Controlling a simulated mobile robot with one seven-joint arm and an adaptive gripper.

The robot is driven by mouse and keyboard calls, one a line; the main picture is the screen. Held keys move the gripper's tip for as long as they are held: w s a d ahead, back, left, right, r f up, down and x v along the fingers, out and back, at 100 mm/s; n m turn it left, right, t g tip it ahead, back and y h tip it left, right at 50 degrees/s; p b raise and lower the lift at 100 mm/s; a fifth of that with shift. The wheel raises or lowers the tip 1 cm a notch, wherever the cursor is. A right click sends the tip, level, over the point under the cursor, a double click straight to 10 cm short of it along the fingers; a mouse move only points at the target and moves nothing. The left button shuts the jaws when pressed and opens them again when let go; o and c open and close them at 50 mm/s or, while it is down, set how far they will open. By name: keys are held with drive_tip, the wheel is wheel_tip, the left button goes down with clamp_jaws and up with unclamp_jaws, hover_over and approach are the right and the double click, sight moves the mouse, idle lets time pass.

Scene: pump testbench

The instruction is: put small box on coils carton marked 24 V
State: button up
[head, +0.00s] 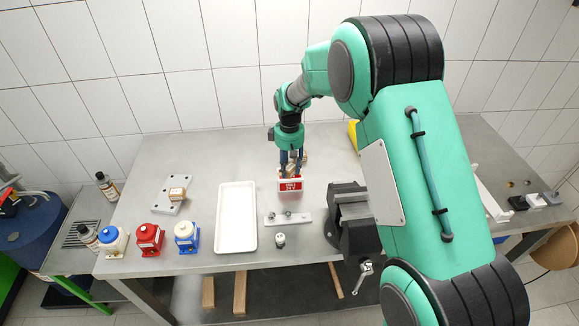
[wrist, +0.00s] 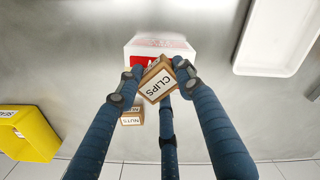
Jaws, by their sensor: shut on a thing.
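My gripper (head: 291,170) is shut on a small brown box marked CLIPS (wrist: 158,82), held tilted between the fingers in the wrist view. The coils carton (head: 291,186), white with a red label reading 24 V, stands on the bench just below the gripper in the head view. In the wrist view the carton (wrist: 160,46) lies just beyond the held box, which covers part of its label. I cannot tell whether box and carton touch. Another small box marked NUTS (wrist: 131,118) stands on the bench beside the fingers.
A yellow bin (wrist: 28,133) stands nearby. A white tray (head: 237,215) lies left of the carton, and a metal plate with fittings (head: 288,219) is in front. A vise (head: 352,215) stands at right.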

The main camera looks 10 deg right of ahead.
sight(290, 168)
drive_tip(key=shift+f, duration=0.1)
drive_tip(key=o, duration=1.1)
drive_tip(key=shift+f, duration=0.1)
drive_tip(key=shift+o, duration=0.2)
drive_tip(key=shift+s+r+p, duration=0.1)
drive_tip(key=shift+r+p, duration=0.3)
drive_tip(key=shift+r, duration=2.75)
